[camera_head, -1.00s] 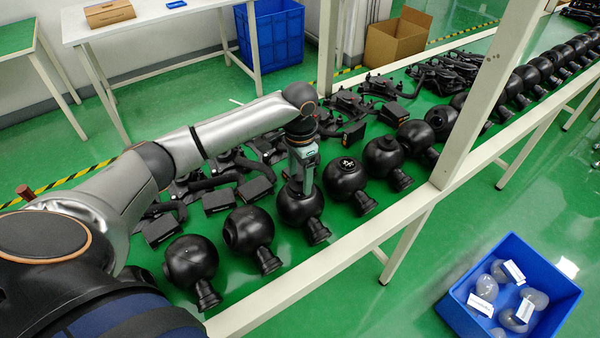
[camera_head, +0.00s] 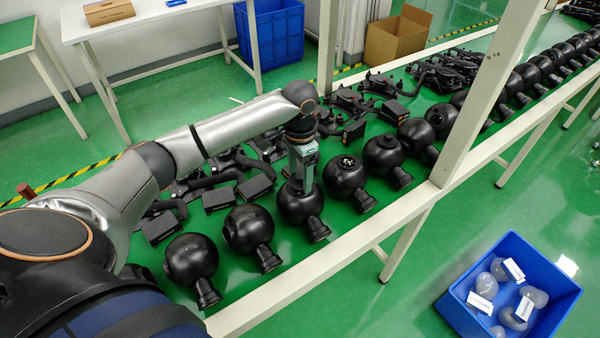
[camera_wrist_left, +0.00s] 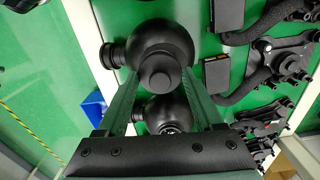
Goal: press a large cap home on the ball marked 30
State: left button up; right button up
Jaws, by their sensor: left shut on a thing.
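My left gripper (camera_head: 303,184) points down at the top of a black ball (camera_head: 299,205) in the row on the green table. In the left wrist view my left gripper (camera_wrist_left: 160,76) has its fingers on either side of a round black cap (camera_wrist_left: 158,80), shut on it. The cap sits against the ball (camera_wrist_left: 160,42); I cannot tell whether it is fully seated. The fingers hide the cap in the head view. No number 30 is readable on any ball. My right gripper is not in view.
Black balls with side necks stand on both sides, such as one (camera_head: 248,228) to the left and one (camera_head: 344,174) to the right. Black gimbal handles (camera_head: 255,188) lie behind. A white post (camera_head: 490,85) rises at the table's front rail. A blue crate (camera_head: 455,312) stands on the floor.

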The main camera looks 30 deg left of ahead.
aim_at(300, 176)
pick_arm(q)
jog(key=shift+f, duration=0.8)
jog(key=o, duration=1.3)
jog(key=shift+r, duration=0.1)
notch_tip(300, 176, up, 12)
jog(key=shift+r, duration=0.15)
jog(key=shift+s, duration=0.1)
